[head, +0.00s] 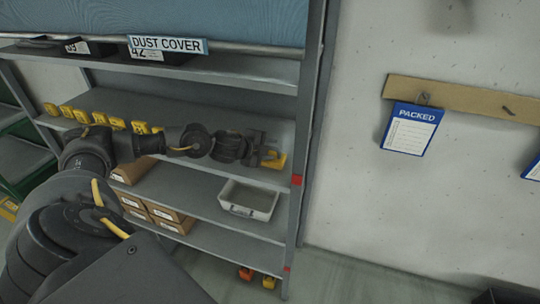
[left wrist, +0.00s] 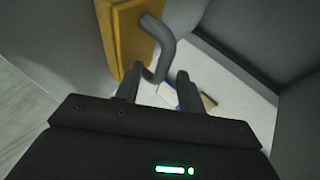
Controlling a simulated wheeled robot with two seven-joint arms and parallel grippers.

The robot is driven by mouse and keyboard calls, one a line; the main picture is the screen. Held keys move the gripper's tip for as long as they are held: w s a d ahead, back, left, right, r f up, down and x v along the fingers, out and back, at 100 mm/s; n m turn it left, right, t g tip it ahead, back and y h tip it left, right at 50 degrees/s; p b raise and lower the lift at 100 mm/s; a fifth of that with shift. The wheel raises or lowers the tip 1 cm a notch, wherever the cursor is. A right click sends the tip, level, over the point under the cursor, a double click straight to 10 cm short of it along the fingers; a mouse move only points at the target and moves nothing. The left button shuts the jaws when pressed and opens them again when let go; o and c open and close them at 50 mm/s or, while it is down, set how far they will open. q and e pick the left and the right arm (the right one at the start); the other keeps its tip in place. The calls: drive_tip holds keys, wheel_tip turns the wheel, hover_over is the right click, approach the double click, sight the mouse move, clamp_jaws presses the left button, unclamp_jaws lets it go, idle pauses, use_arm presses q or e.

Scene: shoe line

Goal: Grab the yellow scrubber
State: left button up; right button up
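The yellow scrubber (head: 275,161) is at the right end of the middle shelf, close to the upright post. In the left wrist view it shows as a yellow block (left wrist: 124,38) with a grey curved handle (left wrist: 164,46). My left gripper (head: 263,153) reaches along the shelf to it and partly covers it in the head view. In the left wrist view my left gripper (left wrist: 157,88) has its two fingers apart, with the lower end of the handle showing between the fingertips. Whether the fingers touch it I cannot tell. My right gripper is out of view.
Several yellow tags (head: 82,116) line the left part of the middle shelf (head: 110,101). Below are brown boxes (head: 165,213) and a grey bin (head: 248,199). The shelf post (head: 305,120) stands close to the right of the scrubber. A PACKED board (head: 411,128) hangs on the wall.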

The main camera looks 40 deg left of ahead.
use_arm(q)
drive_tip(key=shift+c, duration=0.2)
clamp_jaws()
drive_tip(key=shift+r, duration=0.15)
